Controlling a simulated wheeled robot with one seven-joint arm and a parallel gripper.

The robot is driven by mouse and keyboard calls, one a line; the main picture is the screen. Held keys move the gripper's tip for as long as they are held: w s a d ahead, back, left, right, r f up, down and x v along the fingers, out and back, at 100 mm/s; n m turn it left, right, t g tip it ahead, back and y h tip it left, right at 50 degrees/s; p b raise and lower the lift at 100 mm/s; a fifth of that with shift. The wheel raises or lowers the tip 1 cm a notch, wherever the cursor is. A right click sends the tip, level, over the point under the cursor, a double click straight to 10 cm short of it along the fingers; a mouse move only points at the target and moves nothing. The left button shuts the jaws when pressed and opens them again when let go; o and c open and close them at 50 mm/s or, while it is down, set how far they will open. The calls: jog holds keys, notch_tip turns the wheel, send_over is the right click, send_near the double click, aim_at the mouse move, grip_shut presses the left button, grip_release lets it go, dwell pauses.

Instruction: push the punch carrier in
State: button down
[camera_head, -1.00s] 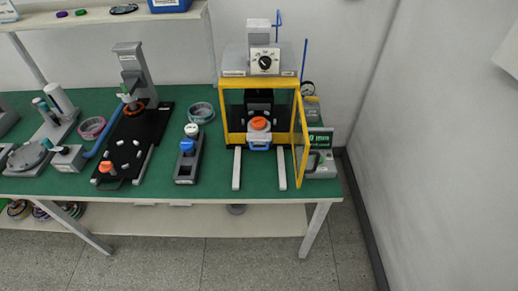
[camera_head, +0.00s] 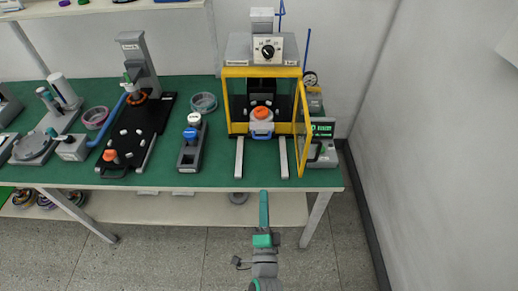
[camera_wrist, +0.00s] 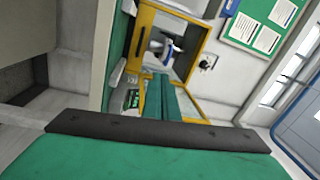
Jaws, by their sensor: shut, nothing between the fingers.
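The punch carrier (camera_head: 261,130) sits inside the yellow-framed press (camera_head: 237,72). It has a light body, an orange round top and a blue handle at the front. It lies at the back end of two pale rails (camera_head: 239,158) that run to the table's front edge. The press's yellow door (camera_head: 303,125) stands open on the right. My gripper (camera_head: 264,194) is shut and empty, in front of the table edge, in line with the gap between the rails and apart from the carrier. In the wrist view the green fingers (camera_wrist: 165,98) point toward the press opening, partly hiding what lies behind.
A green readout box (camera_head: 322,130) stands right of the door. A block with a blue knob (camera_head: 191,150) and a black fixture (camera_head: 135,128) stand to the left. The table front between the rails is clear. A wall is at the right.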

jog(key=w+r+m, duration=0.1)
jog(key=w+r, duration=0.1)
jog(key=w, duration=0.6)
jog(key=w+r, duration=0.2)
jog(key=w, duration=0.7)
jog(key=shift+w+a+r+m+t, duration=0.15)
jog(key=shift+r+m+t, duration=0.15)
jog(key=shift+m, duration=0.1)
